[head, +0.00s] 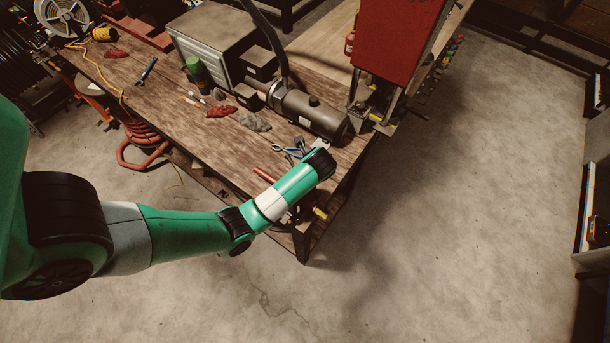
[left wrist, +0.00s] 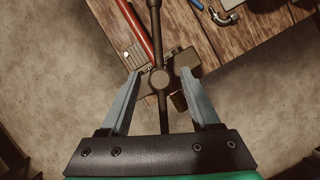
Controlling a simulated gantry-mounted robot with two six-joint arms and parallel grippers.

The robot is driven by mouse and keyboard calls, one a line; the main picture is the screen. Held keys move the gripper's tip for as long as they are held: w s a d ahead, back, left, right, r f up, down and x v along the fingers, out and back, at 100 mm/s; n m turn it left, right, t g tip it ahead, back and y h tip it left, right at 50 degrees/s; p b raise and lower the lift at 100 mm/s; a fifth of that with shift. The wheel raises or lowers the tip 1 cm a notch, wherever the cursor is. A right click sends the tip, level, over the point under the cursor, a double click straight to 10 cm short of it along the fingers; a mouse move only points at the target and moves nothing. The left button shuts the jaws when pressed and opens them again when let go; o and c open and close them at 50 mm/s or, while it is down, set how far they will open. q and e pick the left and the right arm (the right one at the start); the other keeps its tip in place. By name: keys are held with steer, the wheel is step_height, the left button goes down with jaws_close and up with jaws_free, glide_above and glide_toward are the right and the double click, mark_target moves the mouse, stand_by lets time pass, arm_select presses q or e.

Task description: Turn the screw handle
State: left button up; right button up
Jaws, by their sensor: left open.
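In the left wrist view, the screw handle (left wrist: 160,80) shows as a dark round hub with a thin bar running up and down through it. It sits at the edge of the wooden bench. My left gripper (left wrist: 160,74) is open, with one grey finger on each side of the hub and a gap visible on both sides. I cannot tell how far the handle lies below the fingertips. In the head view, my green left arm reaches the bench's front corner, and its wrist hides the handle and most of the gripper. My right gripper is not in view.
The wooden bench (head: 150,92) holds a dark cylindrical machine (head: 313,115), a grey box (head: 212,40), red rags (head: 221,111) and loose tools. A red press (head: 398,40) stands at the bench's right end. A red-handled tool (left wrist: 139,35) lies beside the bar. Floor at right is clear.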

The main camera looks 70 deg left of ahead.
arm_select(q)
jaws_close()
stand_by(1.4)
